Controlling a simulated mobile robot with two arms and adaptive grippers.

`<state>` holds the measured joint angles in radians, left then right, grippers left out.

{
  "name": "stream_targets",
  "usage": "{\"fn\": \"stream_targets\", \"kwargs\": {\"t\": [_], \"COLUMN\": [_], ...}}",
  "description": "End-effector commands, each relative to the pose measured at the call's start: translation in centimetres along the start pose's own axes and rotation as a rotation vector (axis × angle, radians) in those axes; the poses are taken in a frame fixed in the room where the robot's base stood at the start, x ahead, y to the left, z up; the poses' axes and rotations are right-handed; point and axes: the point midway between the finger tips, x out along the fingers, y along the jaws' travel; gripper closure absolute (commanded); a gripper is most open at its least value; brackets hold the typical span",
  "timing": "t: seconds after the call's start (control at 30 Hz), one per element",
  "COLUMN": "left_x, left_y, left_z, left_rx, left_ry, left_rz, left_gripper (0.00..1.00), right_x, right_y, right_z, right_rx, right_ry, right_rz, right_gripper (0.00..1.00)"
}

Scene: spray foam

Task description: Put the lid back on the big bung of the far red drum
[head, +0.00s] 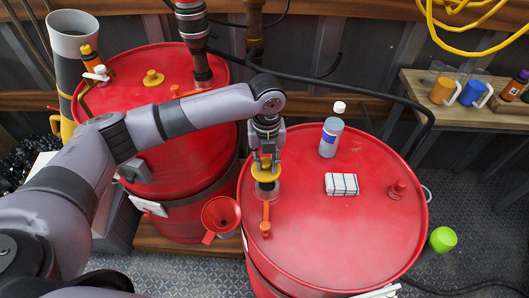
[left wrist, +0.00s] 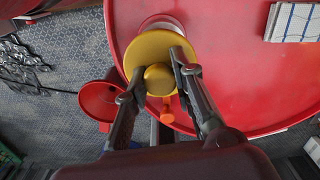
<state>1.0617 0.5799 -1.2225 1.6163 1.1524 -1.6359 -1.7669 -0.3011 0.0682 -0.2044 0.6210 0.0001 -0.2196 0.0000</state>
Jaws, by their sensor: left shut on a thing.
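My left gripper (head: 266,160) points down over the left edge of the nearer, right red drum (head: 330,240). It is shut on the knob of a yellow lid (head: 265,173), which also shows between the fingers in the left wrist view (left wrist: 152,48). A pale ring of the bung (head: 266,190) shows just under the lid; in the left wrist view the ring (left wrist: 160,22) peeks out past the lid's edge. I cannot tell whether lid and bung touch. The other red drum (head: 150,130) stands farther back on the left. My right gripper is not in view.
An orange-handled tool (head: 265,220) lies beside the bung. A bottle (head: 331,138), a folded checked cloth (head: 342,184) and a red cap (head: 398,188) are on the same drum. A red funnel (head: 221,215) is between the drums. A dark pipe (head: 195,45) stands on the back drum.

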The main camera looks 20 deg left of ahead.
Motion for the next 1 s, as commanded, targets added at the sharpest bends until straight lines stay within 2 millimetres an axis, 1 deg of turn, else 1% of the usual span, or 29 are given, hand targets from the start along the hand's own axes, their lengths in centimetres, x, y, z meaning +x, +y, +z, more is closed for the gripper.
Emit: {"fn": "stream_targets", "kwargs": {"t": [0.13, 0.27, 0.47, 0.73, 0.8, 1.0], "left_x": [0.4, 1.0, 2.5, 4.8, 5.1, 6.3], "left_y": [0.0, 0.0, 0.1, 0.1, 0.1, 0.0], "left_z": [0.0, 0.0, 0.0, 0.0, 0.0, 0.0], "left_rx": [0.010, 0.009, 0.009, 0.009, 0.008, 0.007], "left_ry": [-0.001, -0.001, -0.002, -0.003, 0.000, 0.000], "left_rz": [0.000, 0.000, 0.000, 0.000, 0.001, 0.000], "left_gripper": [1.00, 1.00, 1.00, 1.00, 1.00, 1.00], "right_x": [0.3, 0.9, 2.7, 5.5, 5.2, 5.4], "right_y": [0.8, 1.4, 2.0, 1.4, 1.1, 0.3], "right_z": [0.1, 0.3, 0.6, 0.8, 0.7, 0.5], "right_rx": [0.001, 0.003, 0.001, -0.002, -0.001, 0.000], "right_ry": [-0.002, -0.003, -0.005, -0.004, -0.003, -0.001], "right_rz": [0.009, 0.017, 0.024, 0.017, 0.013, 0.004], "right_gripper": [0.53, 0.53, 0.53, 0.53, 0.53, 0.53]}}
